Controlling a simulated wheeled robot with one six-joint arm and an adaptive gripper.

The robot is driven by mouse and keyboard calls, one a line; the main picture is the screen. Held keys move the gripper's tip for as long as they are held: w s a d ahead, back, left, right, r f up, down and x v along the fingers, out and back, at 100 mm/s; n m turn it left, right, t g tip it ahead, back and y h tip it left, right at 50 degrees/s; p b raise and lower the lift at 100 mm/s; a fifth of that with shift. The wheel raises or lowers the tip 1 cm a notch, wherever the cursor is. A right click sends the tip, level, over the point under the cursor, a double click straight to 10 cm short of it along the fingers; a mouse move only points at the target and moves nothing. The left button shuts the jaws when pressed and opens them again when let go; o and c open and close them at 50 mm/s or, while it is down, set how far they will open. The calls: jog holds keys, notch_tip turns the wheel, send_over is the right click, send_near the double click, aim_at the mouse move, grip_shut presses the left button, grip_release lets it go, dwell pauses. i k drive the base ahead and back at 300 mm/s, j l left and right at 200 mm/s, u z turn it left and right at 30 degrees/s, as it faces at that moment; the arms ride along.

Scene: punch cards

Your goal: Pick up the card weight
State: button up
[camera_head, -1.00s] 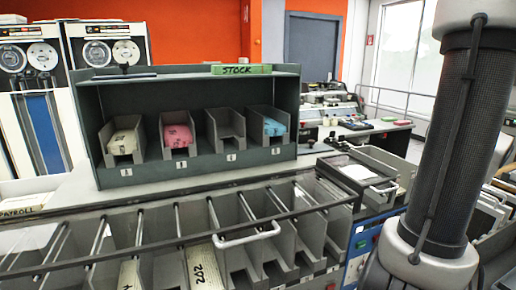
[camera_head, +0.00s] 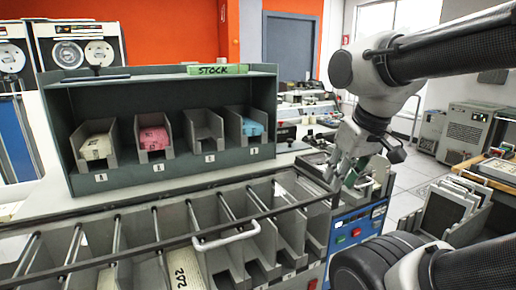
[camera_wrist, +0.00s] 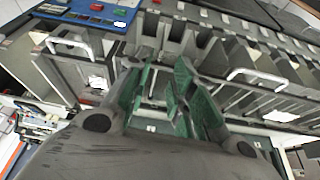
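A dark flat plate with a small knob (camera_head: 95,71) lies on top of the stock shelf at its left end; it looks like the card weight, but I cannot be sure. My gripper (camera_head: 345,170) is far to its right and lower, over the counter by the right end of the clear-fronted bin row. In the wrist view my gripper (camera_wrist: 168,95) shows green finger pads standing apart with nothing clearly held between them. The plate is not recognisable in the wrist view.
The grey stock shelf (camera_head: 55,125) holds several small bins with white, pink and blue card decks. The slotted bin row (camera_head: 150,240) with a handle lies in front. A blue control panel (camera_head: 350,232) is below my gripper. Tape cabinets (camera_head: 70,50) stand behind.

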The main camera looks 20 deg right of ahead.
aim_at(291, 147)
jog(key=i+l, duration=0.1)
jog(key=l, duration=0.45)
jog(key=i+l+u, duration=0.1)
jog(key=l, duration=0.5)
jog(key=i+l, duration=0.15)
jog(key=l, duration=0.4)
